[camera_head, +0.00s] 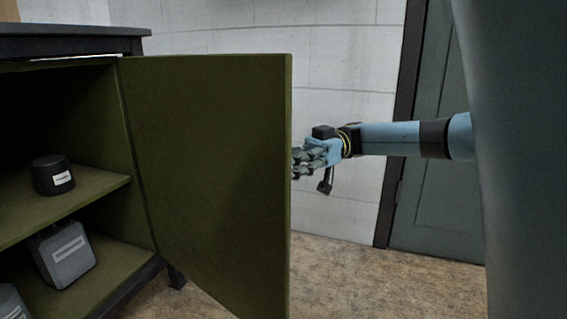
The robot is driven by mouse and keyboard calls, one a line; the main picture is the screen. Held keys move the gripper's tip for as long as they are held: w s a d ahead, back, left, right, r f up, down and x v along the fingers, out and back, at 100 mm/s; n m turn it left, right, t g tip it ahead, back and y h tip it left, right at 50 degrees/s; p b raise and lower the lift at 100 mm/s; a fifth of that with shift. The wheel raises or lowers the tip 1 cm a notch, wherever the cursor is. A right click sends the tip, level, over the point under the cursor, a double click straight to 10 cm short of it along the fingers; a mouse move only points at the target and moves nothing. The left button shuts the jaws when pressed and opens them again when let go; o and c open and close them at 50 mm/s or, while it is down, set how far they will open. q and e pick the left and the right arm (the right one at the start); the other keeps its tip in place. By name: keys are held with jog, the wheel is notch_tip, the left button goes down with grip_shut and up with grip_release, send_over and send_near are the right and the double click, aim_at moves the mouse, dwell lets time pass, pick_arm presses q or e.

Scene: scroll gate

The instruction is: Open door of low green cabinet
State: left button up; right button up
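The low green cabinet (134,182) stands at the left with its inside showing. Its green door (208,170) is swung wide open, hinged at the cabinet's right side, and its free edge faces me. My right gripper (303,160) comes in from the right, just beside that free edge. Its fingertips are at or behind the edge, so I cannot tell whether they touch the door or how far apart they are. My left gripper is not in view.
A black round item (52,172) stands on the cabinet's shelf (85,205). A grey box-like item (66,255) is below, with part of another at the lower left. A grey-green room door (440,200) is behind my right arm. The brown floor (375,285) right of the cabinet door looks clear.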

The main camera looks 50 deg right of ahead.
jog(key=shift+f, duration=0.1)
jog(key=v, duration=1.2)
